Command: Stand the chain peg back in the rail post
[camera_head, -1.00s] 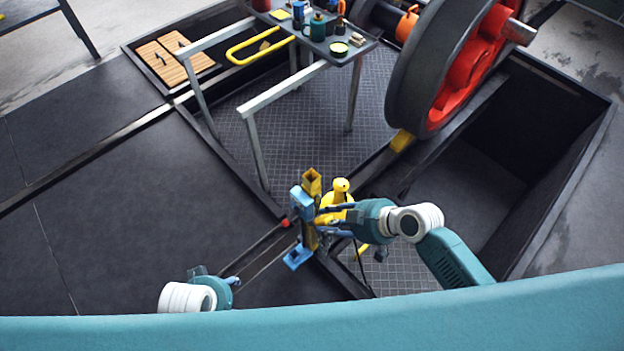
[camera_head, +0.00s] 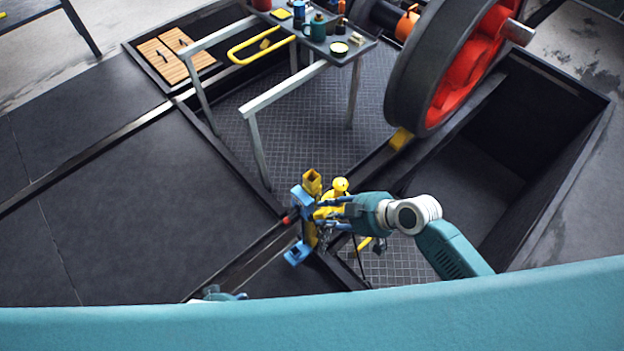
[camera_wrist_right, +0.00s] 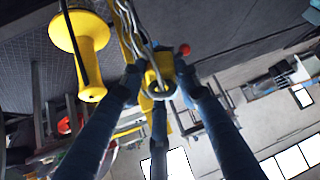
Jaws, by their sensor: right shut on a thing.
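The rail post is a yellow square tube with an open top (camera_head: 312,182), standing upright with blue clamp-like pieces (camera_head: 297,253) around it and a red knob (camera_head: 286,220) at its side. My right gripper (camera_head: 332,210) is just right of the post. In the right wrist view its fingers (camera_wrist_right: 160,92) are shut on the yellow chain peg (camera_wrist_right: 158,74), with a metal ring and chain (camera_wrist_right: 140,30) at it. The peg's lower part is hidden, and I cannot tell whether it touches the post.
A yellow spool-shaped thing (camera_wrist_right: 80,40) on a black cable is close beside my right gripper; it also shows in the head view (camera_head: 341,186). A large wheel (camera_head: 430,75) and an open pit (camera_head: 540,150) are right. A table with small items (camera_head: 345,62) stands behind.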

